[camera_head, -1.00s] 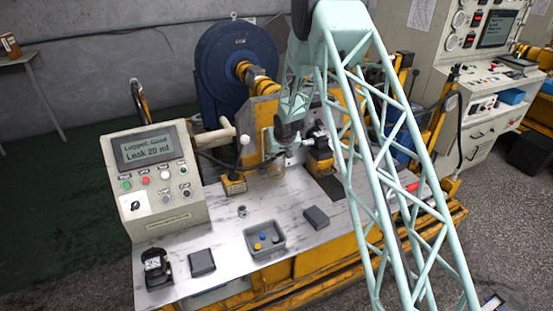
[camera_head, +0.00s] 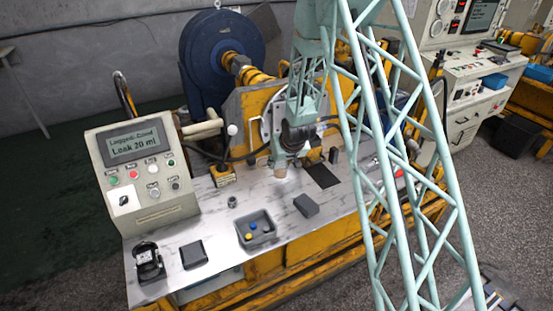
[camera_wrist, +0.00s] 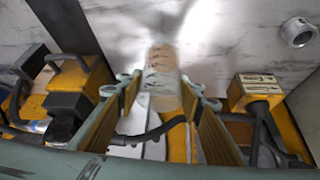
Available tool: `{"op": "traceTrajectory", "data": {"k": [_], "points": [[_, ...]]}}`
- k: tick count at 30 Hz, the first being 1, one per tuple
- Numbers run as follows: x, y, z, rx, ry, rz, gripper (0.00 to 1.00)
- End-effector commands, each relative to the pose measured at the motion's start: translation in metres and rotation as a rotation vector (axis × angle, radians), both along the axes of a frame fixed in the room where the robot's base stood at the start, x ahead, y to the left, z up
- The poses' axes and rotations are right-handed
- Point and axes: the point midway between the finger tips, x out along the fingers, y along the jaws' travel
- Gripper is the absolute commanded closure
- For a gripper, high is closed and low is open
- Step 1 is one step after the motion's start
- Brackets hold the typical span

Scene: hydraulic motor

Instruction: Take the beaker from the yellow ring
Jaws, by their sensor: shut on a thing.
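The beaker (camera_wrist: 160,78) is a clear, slightly brownish cup with dark graduation marks, seen between the two fingers in the wrist view. In the head view only its lower part (camera_head: 281,169) shows, below my gripper (camera_head: 283,152). My gripper (camera_wrist: 160,96) is shut on the beaker, one finger on each side. The beaker is in front of the machine's upright plate, over the bench top. I cannot make out the yellow ring clearly in either view.
A control box (camera_head: 147,170) reading "Leak 20 ml" stands at left. A yellow block with a lever (camera_head: 222,176) is left of the beaker. A grey tray (camera_head: 256,230), a dark block (camera_head: 306,205) and a small metal nut (camera_head: 232,202) lie in front, with bare bench between.

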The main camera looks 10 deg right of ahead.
Motion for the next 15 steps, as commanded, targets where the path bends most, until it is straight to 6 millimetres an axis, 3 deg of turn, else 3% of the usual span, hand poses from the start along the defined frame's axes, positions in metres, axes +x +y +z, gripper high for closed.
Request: {"op": "traceTrajectory", "data": {"k": [15], "points": [[-0.0090,-0.0022,0.0013,0.000,-0.001,0.000,0.77]]}}
